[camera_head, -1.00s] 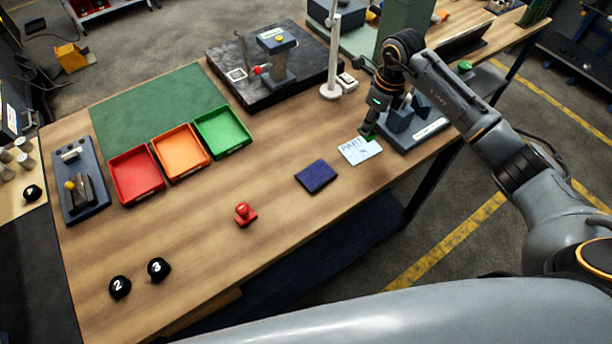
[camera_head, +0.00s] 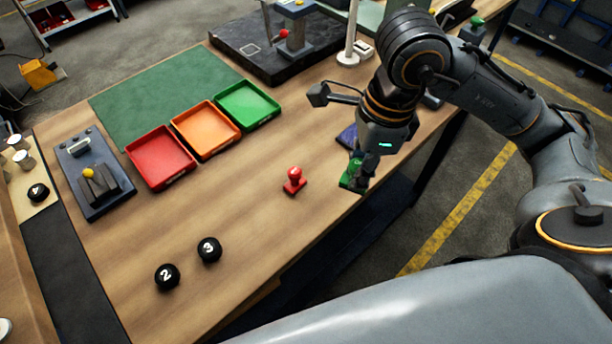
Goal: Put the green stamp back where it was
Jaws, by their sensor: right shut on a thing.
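The green stamp (camera_head: 349,181) is in my right gripper (camera_head: 358,169), near the front edge of the table. The gripper is shut on it, and its fingers hide part of the stamp. I cannot tell for sure whether the stamp touches the table. A red stamp (camera_head: 294,181) stands upright on the wood to the left of it. A dark blue ink pad (camera_head: 347,136) lies just behind the gripper, partly covered by it. My left gripper is not in view.
Red (camera_head: 161,157), orange (camera_head: 206,129) and green (camera_head: 247,104) trays stand in a row beside a green mat (camera_head: 150,95). The wood around the red stamp is clear.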

